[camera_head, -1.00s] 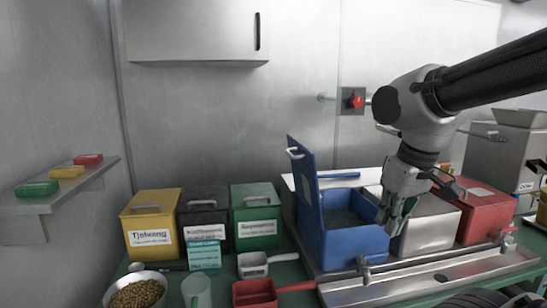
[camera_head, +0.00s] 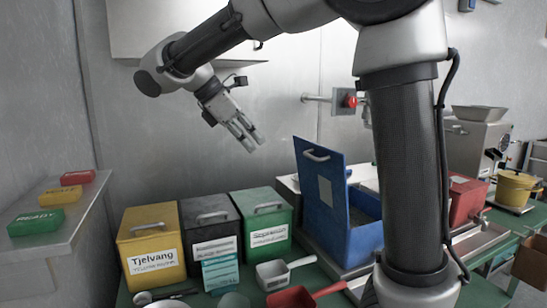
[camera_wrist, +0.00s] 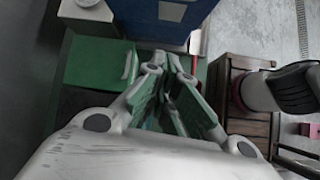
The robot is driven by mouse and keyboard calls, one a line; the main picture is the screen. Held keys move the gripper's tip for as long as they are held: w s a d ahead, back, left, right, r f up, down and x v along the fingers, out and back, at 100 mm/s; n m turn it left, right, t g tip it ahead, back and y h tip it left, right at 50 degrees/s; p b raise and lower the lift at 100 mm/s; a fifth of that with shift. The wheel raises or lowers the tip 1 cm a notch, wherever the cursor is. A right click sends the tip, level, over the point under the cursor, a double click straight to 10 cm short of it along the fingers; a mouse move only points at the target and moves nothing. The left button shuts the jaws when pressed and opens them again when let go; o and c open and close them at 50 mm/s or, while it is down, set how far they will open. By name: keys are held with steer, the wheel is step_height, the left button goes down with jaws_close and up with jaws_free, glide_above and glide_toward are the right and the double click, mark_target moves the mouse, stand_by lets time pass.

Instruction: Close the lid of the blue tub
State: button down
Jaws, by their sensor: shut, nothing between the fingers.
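The blue tub (camera_head: 362,243) stands on the bench at centre right, partly hidden behind my arm. Its blue lid (camera_head: 316,200) stands open and nearly upright at the tub's left side, with a pale handle (camera_head: 316,156) near its top edge and a pale label on its face. My gripper (camera_head: 250,143) is shut and empty in the air, left of the lid and a little higher than its top, apart from it. In the wrist view a blue labelled surface (camera_wrist: 148,22), apparently the lid, shows beyond the fingers.
Yellow (camera_head: 150,248), black (camera_head: 211,228) and green (camera_head: 266,222) tubs with shut lids stand left of the blue one. White (camera_head: 278,273) and red (camera_head: 292,297) scoops lie in front. A red tub (camera_head: 466,197) is at right. A shelf (camera_head: 60,235) juts from the left wall.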

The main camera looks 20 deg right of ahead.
steer(key=d+f+n, duration=0.1)
steer(key=d+f, duration=0.4)
steer(key=d, duration=0.7)
steer(key=shift+s+f+n+h, duration=0.25)
steer(key=shift+s+n+h, duration=0.05)
steer(key=shift+s+h, duration=0.15)
